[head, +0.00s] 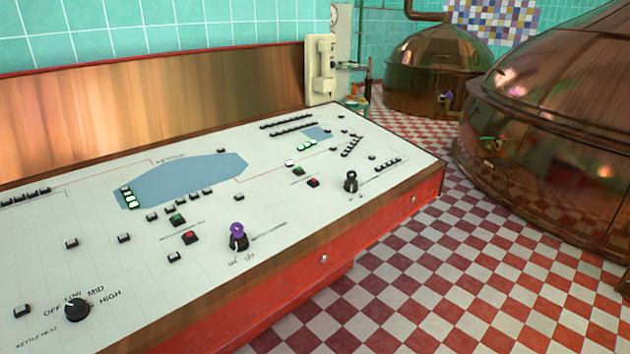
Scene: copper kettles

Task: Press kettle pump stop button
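A white control panel (215,280) slopes across the left and middle of the head view. A red button (190,237) sits near its middle, just below a green button (178,219). Another red button (313,183) sits further right, beside another green button (298,170). The labels by these buttons are too small to read, so I cannot tell which is the kettle pump stop. A blue kettle shape (185,180) is drawn on the panel under the word KETTLE. Neither of my grippers is in view.
A black switch with a purple top (238,237), a black switch (351,182) and a kettle heat knob (77,310) stand up from the panel. A telephone (322,68) is behind it. Copper kettles (560,130) stand right. Checkered floor (470,290) is clear.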

